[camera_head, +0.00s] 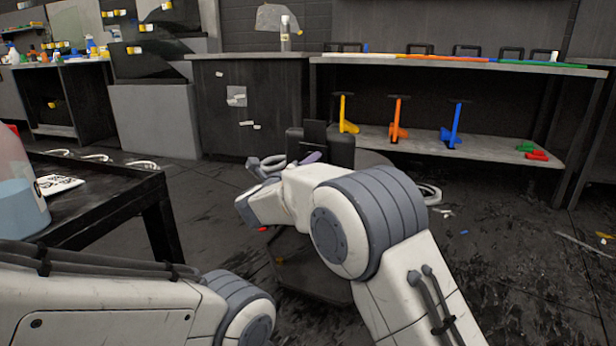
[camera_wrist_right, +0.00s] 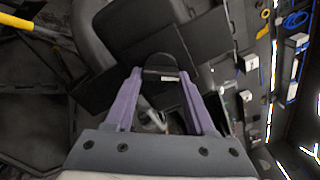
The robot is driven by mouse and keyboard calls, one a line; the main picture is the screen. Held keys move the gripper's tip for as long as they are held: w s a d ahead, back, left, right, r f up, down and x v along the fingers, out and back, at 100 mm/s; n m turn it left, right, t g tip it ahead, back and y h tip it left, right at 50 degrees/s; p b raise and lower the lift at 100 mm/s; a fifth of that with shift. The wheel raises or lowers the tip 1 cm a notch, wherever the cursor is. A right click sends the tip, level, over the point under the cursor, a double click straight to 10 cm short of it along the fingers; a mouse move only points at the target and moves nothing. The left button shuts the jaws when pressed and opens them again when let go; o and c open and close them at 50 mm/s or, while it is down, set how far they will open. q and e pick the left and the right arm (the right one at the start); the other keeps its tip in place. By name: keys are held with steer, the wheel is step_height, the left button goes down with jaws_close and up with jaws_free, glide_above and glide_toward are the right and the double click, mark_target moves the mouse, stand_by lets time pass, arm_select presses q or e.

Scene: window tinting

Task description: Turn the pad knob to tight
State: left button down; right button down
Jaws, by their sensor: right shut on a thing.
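In the right wrist view, the two purple fingers of my right gripper (camera_wrist_right: 160,75) stand apart with a black, rounded piece between their tips, which looks like the pad knob (camera_wrist_right: 160,64). A small pale mark shows on its lower edge. Flat black panels (camera_wrist_right: 205,45) lie behind it. In the head view, my right gripper (camera_head: 310,158) is at a dark, boxy device (camera_head: 340,148) in the middle; my wrist hides most of the contact. How far the knob is turned cannot be read. My left gripper is out of view; only its arm shows.
A black cart (camera_head: 110,205) with a blue-liquid bottle (camera_head: 18,195) stands at the left. A bench (camera_head: 460,68) with yellow, orange and blue tools on its shelf is behind. Scraps lie on the dark floor (camera_head: 480,255) at the right, which is otherwise mostly open.

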steer(key=shift+a+f+m+b, duration=0.1)
steer(key=shift+f+m+b, duration=0.05)
steer(key=shift+m+b, duration=1.3)
steer(key=shift+c, duration=1.2)
jaws_free()
steer(key=p+v, duration=0.5)
steer(key=v, duration=0.5)
steer(key=shift+s, duration=0.15)
